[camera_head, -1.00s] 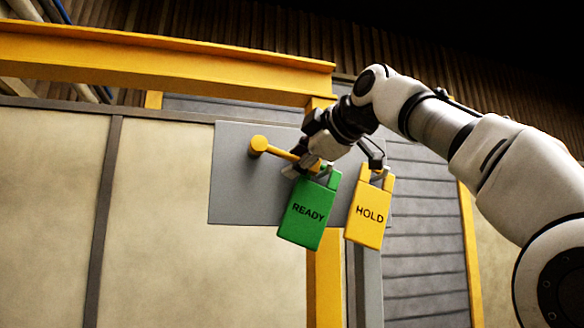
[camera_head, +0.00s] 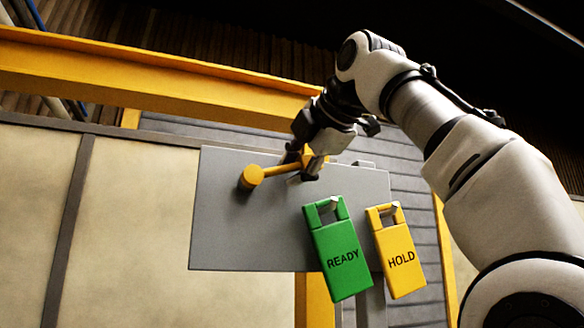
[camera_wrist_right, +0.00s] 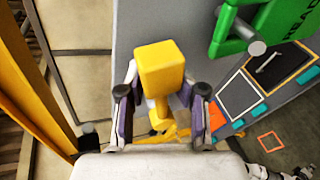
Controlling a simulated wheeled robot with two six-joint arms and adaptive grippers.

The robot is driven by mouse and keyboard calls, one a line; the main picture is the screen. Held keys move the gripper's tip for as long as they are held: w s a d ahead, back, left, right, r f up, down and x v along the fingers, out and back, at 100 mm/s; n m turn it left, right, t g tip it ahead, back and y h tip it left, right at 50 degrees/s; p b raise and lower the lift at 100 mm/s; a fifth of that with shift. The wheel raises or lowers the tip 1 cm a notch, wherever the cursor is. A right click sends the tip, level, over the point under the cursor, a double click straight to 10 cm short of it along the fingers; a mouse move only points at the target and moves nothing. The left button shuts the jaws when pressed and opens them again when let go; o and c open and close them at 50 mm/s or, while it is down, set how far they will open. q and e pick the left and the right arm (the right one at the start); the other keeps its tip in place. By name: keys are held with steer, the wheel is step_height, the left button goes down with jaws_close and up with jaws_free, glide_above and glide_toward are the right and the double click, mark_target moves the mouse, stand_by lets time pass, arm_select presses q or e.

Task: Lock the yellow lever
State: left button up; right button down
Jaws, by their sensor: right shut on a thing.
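The yellow lever (camera_head: 272,172) is on a grey panel. Its round end is at the left, and its bar slopes slightly up to the right. My right gripper (camera_head: 310,164) is shut on the bar's right end and hides part of it. In the right wrist view the lever's blocky yellow end (camera_wrist_right: 160,68) sits between the two fingers of the right gripper (camera_wrist_right: 162,102). My left gripper is not seen.
The grey panel (camera_head: 230,225) bears a green READY tag (camera_head: 338,250) and a yellow HOLD tag (camera_head: 396,250), hanging on pegs below and right of the gripper. A yellow beam (camera_head: 160,80) runs above the panel.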

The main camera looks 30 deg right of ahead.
steer(key=shift+r+n, duration=0.3)
steer(key=shift+r, duration=0.2)
steer(key=shift+s+r+h+p, duration=0.1)
steer(key=shift+h+p, duration=0.2)
steer(key=c, duration=0.8)
jaws_free()
steer(key=shift+s+d, duration=0.1)
steer(key=shift+s, duration=0.25)
steer(key=shift+w, duration=0.15)
steer(key=shift+w, duration=0.2)
steer(key=shift+f, duration=0.2)
